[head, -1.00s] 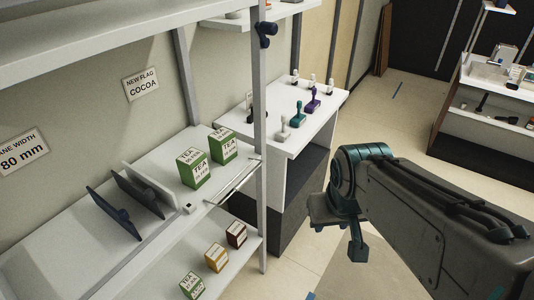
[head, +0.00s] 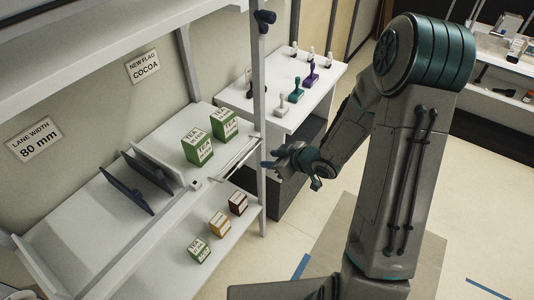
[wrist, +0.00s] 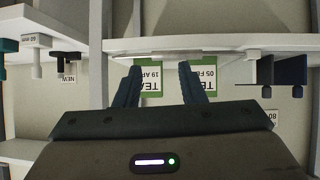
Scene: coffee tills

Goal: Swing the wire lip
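The wire lip (head: 238,160) is a thin pale rail along the front edge of the upper shelf, in front of two green-and-white tea boxes (head: 198,147) (head: 224,123). In the wrist view, where the lettering is upside down, the wire lip (wrist: 160,57) runs across in front of the tea boxes. My gripper (head: 270,164) is just right of the lip's right end, by the shelf post. In the wrist view its two dark fingers (wrist: 159,84) are spread with nothing held between them. I cannot tell whether a fingertip touches the lip.
A grey upright post (head: 259,115) stands close to my gripper. Dark lane dividers (head: 126,191) stand left on the shelf. Smaller boxes (head: 219,223) stand on the shelf below. A side counter (head: 302,101) behind holds several stamp-like items. Floor to the right is open.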

